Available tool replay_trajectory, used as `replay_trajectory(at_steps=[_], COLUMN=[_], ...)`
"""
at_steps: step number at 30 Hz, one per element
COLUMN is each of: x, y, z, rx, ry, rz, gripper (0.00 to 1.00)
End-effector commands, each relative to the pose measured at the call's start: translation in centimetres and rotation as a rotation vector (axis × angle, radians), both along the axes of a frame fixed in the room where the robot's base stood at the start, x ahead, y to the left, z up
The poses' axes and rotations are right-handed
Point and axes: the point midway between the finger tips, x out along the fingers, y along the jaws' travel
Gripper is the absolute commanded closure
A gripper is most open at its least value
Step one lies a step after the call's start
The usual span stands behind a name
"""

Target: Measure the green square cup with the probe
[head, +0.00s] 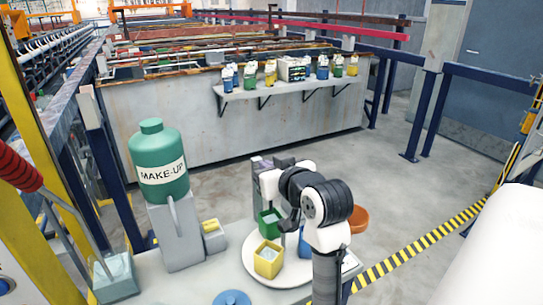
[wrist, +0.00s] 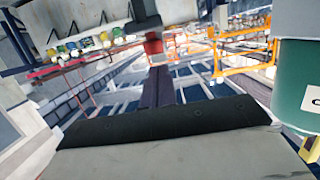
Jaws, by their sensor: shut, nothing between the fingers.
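The green square cup (head: 270,223) stands on a round white plate (head: 252,272) on the bench in the head view, partly hidden by my arm. A yellow square cup (head: 268,260) stands in front of it and a blue cup (head: 304,243) to its right, mostly behind my arm. My gripper (head: 266,164) is shut and empty, raised above and behind the cups. Its dark parts also fill the lower middle of the wrist view. I cannot pick out the probe for certain; a small grey holder with a yellow top (head: 211,232) stands left of the plate.
A green MAKE-UP jug (head: 160,165) stands on a grey block at left; its side shows in the wrist view (wrist: 299,85). An orange bowl (head: 358,218) is right of my arm. A blue lid (head: 232,298) is in front. A wall shelf (head: 290,92) holds several bottles.

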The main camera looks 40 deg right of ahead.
Motion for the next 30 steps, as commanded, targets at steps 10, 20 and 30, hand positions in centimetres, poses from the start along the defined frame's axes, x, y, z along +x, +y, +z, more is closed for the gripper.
replay_trajectory(at_steps=[10,20,30], x=[0.0,0.0,0.0], y=[0.1,0.1,0.1], z=[-0.8,-2.9,-7.2], rx=[0.000,0.001,0.001], ry=[-0.001,-0.001,0.000], rz=[0.001,0.002,0.001], gripper=[1.00,1.00,1.00])
